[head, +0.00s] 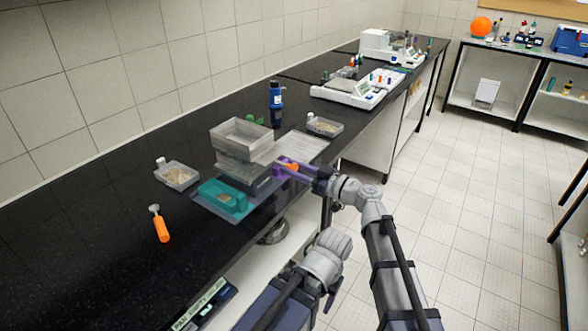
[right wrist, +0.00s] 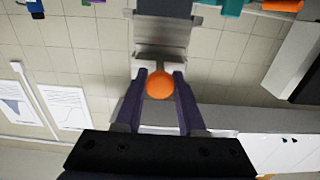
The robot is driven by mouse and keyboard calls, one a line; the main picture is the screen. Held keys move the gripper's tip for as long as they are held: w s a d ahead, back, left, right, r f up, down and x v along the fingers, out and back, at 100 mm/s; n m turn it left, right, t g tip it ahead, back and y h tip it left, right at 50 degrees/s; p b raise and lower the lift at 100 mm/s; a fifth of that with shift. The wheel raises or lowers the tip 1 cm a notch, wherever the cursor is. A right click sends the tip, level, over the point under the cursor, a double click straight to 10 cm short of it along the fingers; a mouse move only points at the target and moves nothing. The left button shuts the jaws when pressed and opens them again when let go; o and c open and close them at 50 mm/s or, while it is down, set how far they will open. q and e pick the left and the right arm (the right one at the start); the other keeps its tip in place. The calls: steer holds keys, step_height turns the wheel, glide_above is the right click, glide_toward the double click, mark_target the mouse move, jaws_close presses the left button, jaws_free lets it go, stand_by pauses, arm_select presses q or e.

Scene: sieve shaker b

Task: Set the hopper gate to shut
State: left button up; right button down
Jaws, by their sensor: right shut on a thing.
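The sieve shaker stands near the counter's front edge in the head view, with a clear grey hopper (head: 241,136) on top of its stack. An orange round knob (head: 291,165) is at its right side, taken to be the gate's handle. My right gripper (head: 288,168) is shut on this knob. The right wrist view shows the orange knob (right wrist: 160,85) between my fingertips, with a grey plate-like part (right wrist: 162,40) beyond it. Whether the gate is open or shut is unclear.
Small trays with grains stand left (head: 190,183) and behind right (head: 340,131). An orange-handled tool (head: 161,229) lies at left, a blue bottle (head: 276,97) stands behind. The black counter (head: 105,225) is mostly clear at left.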

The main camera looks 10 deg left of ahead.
mark_target(274, 160)
steer(key=x, duration=0.5)
steer(key=shift+w+a, duration=0.15)
steer(key=shift+a, duration=0.05)
steer(key=shift+d, duration=0.1)
steer(key=c, duration=0.5)
jaws_free()
steer(key=v, duration=0.7)
steer(key=shift+s+d, duration=0.2)
steer(key=shift+d, duration=0.1)
